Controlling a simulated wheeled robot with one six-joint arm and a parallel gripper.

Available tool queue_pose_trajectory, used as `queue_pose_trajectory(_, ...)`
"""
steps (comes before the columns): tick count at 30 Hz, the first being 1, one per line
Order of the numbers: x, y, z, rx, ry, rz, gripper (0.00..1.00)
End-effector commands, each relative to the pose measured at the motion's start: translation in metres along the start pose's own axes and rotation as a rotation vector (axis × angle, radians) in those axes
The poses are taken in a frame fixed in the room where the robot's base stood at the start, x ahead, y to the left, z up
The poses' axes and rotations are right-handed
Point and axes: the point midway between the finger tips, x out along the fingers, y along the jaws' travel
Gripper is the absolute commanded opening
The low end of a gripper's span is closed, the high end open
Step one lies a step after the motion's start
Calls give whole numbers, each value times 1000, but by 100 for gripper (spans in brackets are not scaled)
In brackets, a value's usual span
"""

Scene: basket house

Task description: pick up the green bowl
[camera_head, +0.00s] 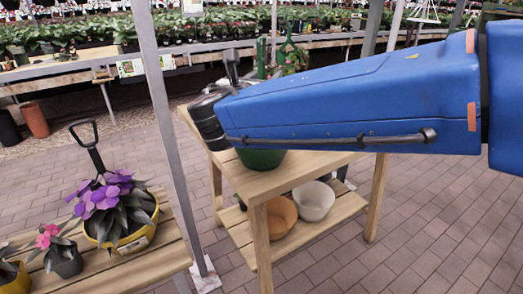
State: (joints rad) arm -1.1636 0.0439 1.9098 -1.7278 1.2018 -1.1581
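The green bowl (262,159) stands on the top of a small wooden table. My blue arm crosses in front of it and hides its upper part, so only its lower side shows. The dark end of my arm is just left of and above the bowl. The fingers of my gripper cannot be made out, and I cannot tell whether they touch the bowl.
An orange bowl (281,217) and a white bowl (313,201) stand on the table's lower shelf (331,229). Potted purple flowers (107,198) sit on a slatted bench at the left. A grey post (168,120) rises between. Brick floor at right is clear.

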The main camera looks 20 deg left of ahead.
Motion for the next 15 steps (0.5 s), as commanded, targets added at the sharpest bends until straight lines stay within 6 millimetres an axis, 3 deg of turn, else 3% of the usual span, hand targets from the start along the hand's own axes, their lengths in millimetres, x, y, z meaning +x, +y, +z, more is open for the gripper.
queue_pose_trajectory(4,0,0,0,0,0,1,34)
queue_pose_trajectory(9,0,0,0,0,0,1,0)
queue_pose_trajectory(15,-1,0,0,0,0,1,0)
